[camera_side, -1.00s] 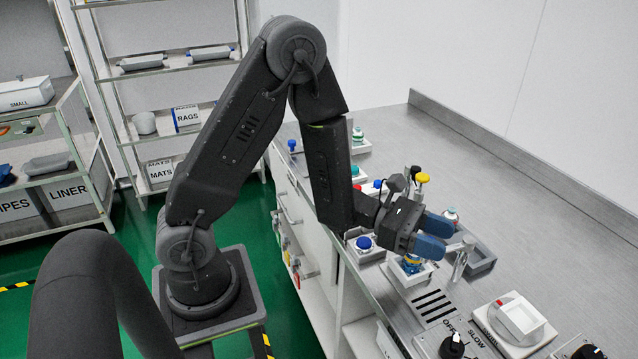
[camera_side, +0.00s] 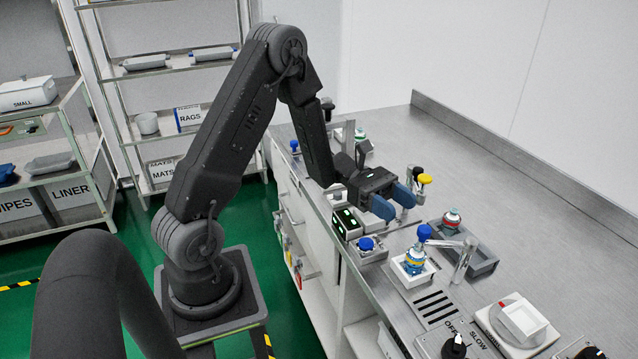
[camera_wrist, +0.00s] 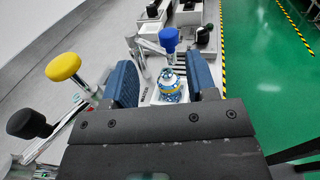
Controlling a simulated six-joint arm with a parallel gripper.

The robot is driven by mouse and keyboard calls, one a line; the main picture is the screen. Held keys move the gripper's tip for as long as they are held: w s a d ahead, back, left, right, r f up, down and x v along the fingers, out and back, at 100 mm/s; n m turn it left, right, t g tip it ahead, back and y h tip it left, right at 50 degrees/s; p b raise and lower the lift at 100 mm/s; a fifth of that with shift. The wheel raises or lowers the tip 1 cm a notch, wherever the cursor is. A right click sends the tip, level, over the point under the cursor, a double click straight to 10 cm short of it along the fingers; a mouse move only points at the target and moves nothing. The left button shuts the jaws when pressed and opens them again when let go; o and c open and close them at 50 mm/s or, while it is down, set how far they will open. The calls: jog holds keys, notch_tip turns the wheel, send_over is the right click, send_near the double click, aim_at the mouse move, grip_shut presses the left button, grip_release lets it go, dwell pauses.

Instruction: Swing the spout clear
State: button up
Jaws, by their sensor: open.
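The spout (camera_side: 447,242) is a metal arm on an upright post, with a blue knob (camera_side: 424,232) at its end. It reaches over a small patterned vessel (camera_side: 413,263) in a white holder. In the wrist view the blue knob (camera_wrist: 168,39) stands beyond my fingers, and the vessel (camera_wrist: 172,86) shows between them. My gripper (camera_side: 393,202) is open and empty, to the upper left of the blue knob and apart from it. Its blue fingers (camera_wrist: 160,66) frame the vessel in the wrist view.
A yellow knob (camera_side: 424,179) and a black knob (camera_side: 416,171) stand close behind my fingers. A green-lit box (camera_side: 347,223) and another blue knob (camera_side: 366,243) are near the bench edge.

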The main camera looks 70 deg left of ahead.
jog(key=v, duration=0.5)
jog(key=s+d+r+m+g+y, duration=0.65)
jog(key=s+d+m+y, duration=0.35)
jog(key=m, duration=0.2)
jog(key=s+a+r+m+t+y, duration=0.1)
jog(key=s+r+m+t+y, duration=0.4)
jog(key=m, duration=0.4)
jog(key=shift+s+a+t+y, duration=0.25)
jog(key=shift+s+t+y, duration=0.55)
jog(key=shift+t+y, duration=0.45)
jog(key=shift+r, duration=0.1)
